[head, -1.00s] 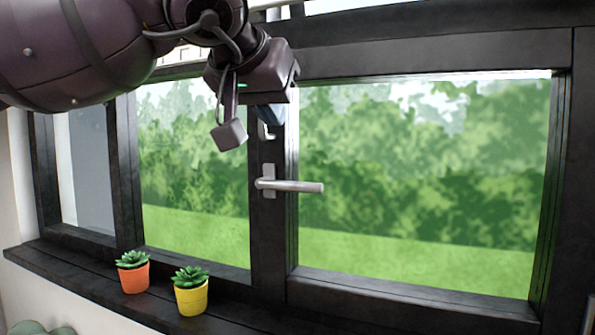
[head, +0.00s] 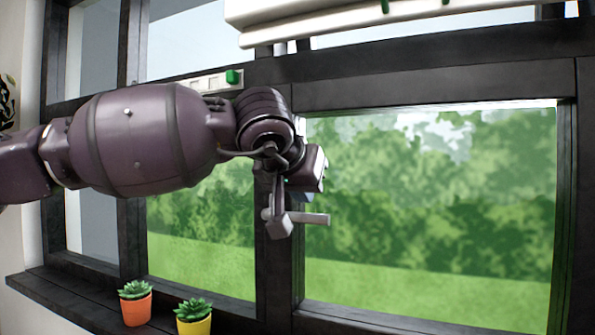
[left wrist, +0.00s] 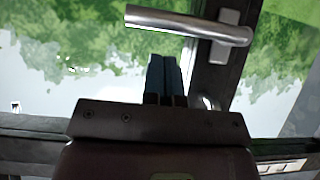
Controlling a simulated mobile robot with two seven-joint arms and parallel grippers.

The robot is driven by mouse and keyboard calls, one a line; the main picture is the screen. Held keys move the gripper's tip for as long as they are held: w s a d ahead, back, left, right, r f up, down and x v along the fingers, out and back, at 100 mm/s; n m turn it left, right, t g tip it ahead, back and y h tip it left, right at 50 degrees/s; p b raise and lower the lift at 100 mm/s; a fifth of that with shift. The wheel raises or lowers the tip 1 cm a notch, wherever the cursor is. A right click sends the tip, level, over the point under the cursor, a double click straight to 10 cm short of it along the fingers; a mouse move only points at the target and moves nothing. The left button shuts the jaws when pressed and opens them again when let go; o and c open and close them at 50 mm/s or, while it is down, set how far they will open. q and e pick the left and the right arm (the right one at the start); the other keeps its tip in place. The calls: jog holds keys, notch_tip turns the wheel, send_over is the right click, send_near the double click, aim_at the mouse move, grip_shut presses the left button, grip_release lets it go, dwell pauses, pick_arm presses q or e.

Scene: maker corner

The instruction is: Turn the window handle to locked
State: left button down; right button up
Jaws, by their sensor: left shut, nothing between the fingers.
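The window handle (head: 316,219) is a silver lever on the dark middle post of the window. It lies level, pointing right, and my left wrist partly covers its base in the head view. In the left wrist view the lever (left wrist: 185,22) and its mounting plate (left wrist: 225,45) show at the top. My left gripper (left wrist: 165,58) is shut and empty, its blue-grey fingers close together. The fingertips are close to the lever, with a small gap in that picture; I cannot tell their distance in depth. My right gripper is not in view.
An orange pot (head: 136,308) and a yellow pot (head: 194,325) with succulents stand on the dark sill (head: 75,305), below my left arm. A white strip with a green switch (head: 233,76) is on the frame above. A white unit (head: 380,18) hangs at the top.

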aim_at(308, 218)
pick_arm(q)
jog(key=shift+w+f, duration=0.2)
jog(key=shift+f, duration=0.9)
jog(key=shift+s+d+f+y, duration=0.1)
jog(key=shift+s+f+y, duration=0.05)
jog(key=shift+f+y, duration=0.15)
jog(key=shift+f+m, duration=0.1)
jog(key=shift+m, duration=0.2)
jog(key=shift+d+f+m+t+y+p, duration=0.15)
jog(key=shift+f+m+t+y+p, duration=0.3)
jog(key=shift+f+y, duration=0.2)
jog(key=shift+m+t+y, duration=0.55)
jog(key=shift+m+y, duration=0.3)
jog(key=shift+m, duration=0.1)
jog(key=shift+w+a+f, duration=0.4)
jog(key=shift+a+f, duration=0.5)
jog(key=shift+f, duration=0.65)
jog(key=shift+w+a+f, duration=0.35)
jog(key=shift+a+f, duration=0.6)
jog(key=shift+f, duration=0.6)
jog(key=shift+w+a+f, duration=0.4)
jog(key=shift+a+f, duration=0.5)
jog(key=shift+f, duration=0.65)
jog(key=shift+a, duration=0.1)
